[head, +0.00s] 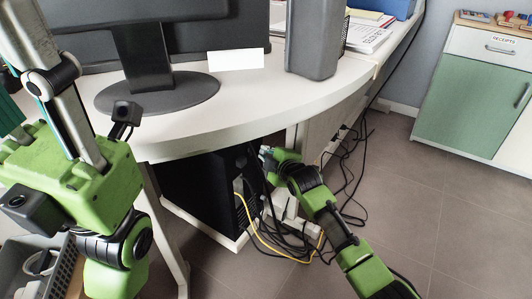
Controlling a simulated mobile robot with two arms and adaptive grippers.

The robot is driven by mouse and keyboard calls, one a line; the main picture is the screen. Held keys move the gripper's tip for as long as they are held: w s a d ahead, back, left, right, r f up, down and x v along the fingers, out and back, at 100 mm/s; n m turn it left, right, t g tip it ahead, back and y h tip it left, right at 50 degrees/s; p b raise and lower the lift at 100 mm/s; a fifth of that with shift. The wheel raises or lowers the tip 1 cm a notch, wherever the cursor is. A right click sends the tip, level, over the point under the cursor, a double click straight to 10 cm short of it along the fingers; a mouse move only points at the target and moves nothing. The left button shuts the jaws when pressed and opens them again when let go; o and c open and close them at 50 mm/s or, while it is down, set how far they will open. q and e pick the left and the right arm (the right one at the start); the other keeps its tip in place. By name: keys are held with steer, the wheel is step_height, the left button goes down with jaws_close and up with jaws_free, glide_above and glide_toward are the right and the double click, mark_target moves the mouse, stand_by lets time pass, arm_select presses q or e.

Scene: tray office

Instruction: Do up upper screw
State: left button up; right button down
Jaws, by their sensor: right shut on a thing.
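My right gripper (268,156) reaches under the desk edge to the back of a black computer case (195,190). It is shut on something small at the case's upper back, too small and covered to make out. The upper screw cannot be told apart here. My left arm stands at the left of the view, in front of the desk, and its gripper's fingertips are not in the picture.
The white desk (215,120) overhangs the case and holds a monitor (145,45) and a dark grey bin (316,40). Loose black cables and a yellow cable (262,240) hang behind the case. A green-fronted cabinet (465,108) stands right, with clear floor before it.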

steer(key=c, duration=2.3)
jaws_free()
steer(key=shift+f, duration=0.1)
steer(key=shift+c, duration=0.2)
steer(key=v, duration=1.2)
steer(key=shift+d, duration=0.1)
